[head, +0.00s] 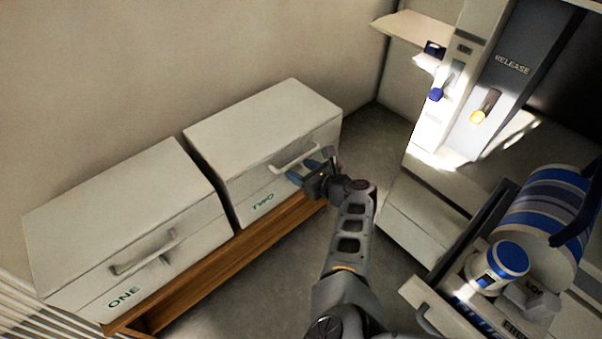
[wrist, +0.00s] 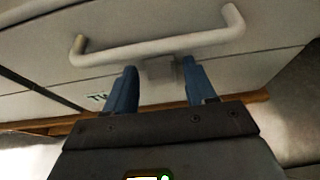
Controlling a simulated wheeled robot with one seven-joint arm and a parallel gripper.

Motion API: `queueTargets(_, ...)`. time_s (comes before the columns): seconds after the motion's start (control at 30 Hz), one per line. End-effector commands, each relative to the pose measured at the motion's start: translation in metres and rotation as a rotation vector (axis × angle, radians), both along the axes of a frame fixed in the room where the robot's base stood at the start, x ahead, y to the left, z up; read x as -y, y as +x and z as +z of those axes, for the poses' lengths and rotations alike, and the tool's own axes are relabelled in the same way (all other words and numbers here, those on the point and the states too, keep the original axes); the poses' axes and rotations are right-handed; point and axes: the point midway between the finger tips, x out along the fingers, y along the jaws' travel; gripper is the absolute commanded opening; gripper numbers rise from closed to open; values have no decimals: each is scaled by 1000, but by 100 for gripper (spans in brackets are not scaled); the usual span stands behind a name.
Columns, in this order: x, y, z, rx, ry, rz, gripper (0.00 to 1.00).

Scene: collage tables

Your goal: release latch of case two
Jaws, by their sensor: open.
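Case two (head: 265,135) is a white box with a lid, a light bar handle (head: 297,156) and the label TWO, standing on a wooden bench. My gripper (head: 309,170) is at its front face, just below the handle. In the wrist view the handle (wrist: 160,46) runs across the top. A small grey latch (wrist: 160,70) sits under the handle's middle, at the lid seam. My gripper (wrist: 163,88) is open, with one blue finger on each side of the latch in the picture. I cannot tell whether the fingers touch it. In the head view the gripper hides the latch.
Case one (head: 125,225) stands left of case two on the same wooden bench (head: 235,255). A panel marked RELEASE (head: 500,85) stands at the upper right. An open drawer with a blue-lidded jar (head: 502,262) is at the lower right. Grey floor lies between.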

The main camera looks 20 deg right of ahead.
Motion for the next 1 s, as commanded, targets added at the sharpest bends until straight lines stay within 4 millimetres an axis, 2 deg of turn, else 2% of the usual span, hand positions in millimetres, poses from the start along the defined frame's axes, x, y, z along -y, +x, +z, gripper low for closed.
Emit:
queueTargets(0.37, -2, 5, -1, 0, -1, 0, 54)
queueTargets(0.83, -1, 5, -1, 0, -1, 0, 9)
queueTargets(1.0, -1, 4, -2, 6, 2, 0, 8)
